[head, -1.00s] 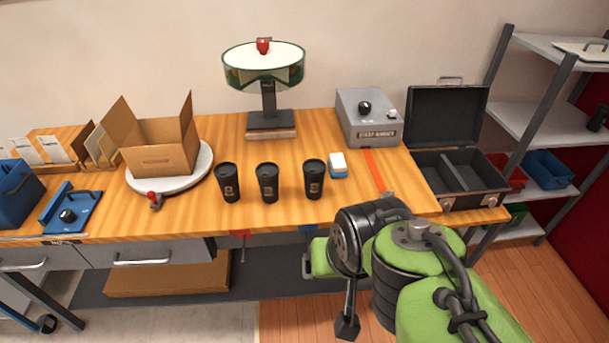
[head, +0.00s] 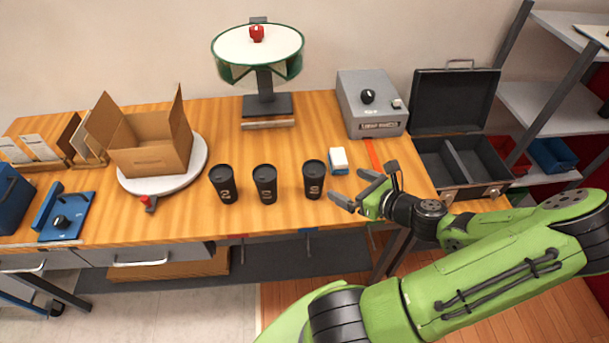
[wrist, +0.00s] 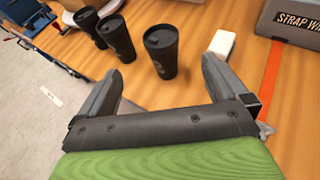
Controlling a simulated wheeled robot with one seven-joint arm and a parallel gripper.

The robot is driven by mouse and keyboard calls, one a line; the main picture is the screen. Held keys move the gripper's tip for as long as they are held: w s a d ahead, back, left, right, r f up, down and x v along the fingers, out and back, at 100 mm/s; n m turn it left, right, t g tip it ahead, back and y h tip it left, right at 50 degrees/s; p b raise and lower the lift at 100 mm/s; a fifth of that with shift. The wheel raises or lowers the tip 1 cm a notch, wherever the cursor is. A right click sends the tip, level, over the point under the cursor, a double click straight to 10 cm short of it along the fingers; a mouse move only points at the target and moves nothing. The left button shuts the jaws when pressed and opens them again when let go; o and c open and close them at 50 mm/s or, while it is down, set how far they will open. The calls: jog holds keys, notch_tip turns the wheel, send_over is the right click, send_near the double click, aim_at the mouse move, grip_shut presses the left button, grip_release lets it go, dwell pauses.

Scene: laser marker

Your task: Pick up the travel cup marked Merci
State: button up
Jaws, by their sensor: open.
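Three black lidded travel cups stand upright in a row near the front of the wooden table: a left cup (head: 223,184), a middle cup (head: 265,184) and a right cup (head: 313,180). Each has a small pale mark, too small to read. My gripper (head: 358,190) is open and empty, just right of the right cup and apart from it. In the wrist view the right cup (wrist: 161,52) stands beyond and between the open fingers (wrist: 160,84). The middle cup (wrist: 116,38) and left cup (wrist: 88,26) are farther left.
A white and blue block (head: 338,160) lies right of the cups, near a red strip (head: 373,154). A grey machine (head: 371,103) and open black case (head: 478,165) stand right. A cardboard box (head: 150,145) sits on a round white turntable (head: 196,172) at left.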

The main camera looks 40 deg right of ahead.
aim_at(320, 173)
jog(key=x, duration=0.5)
jog(key=b+x, duration=0.1)
jog(key=x, duration=0.9)
jog(key=shift+s+d+f+b, duration=0.1)
jog(key=shift+f+b, duration=0.2)
jog(key=shift+s+r, duration=0.1)
jog(key=shift+s, duration=0.05)
jog(key=shift+c, duration=0.3)
jog(key=c, duration=0.6)
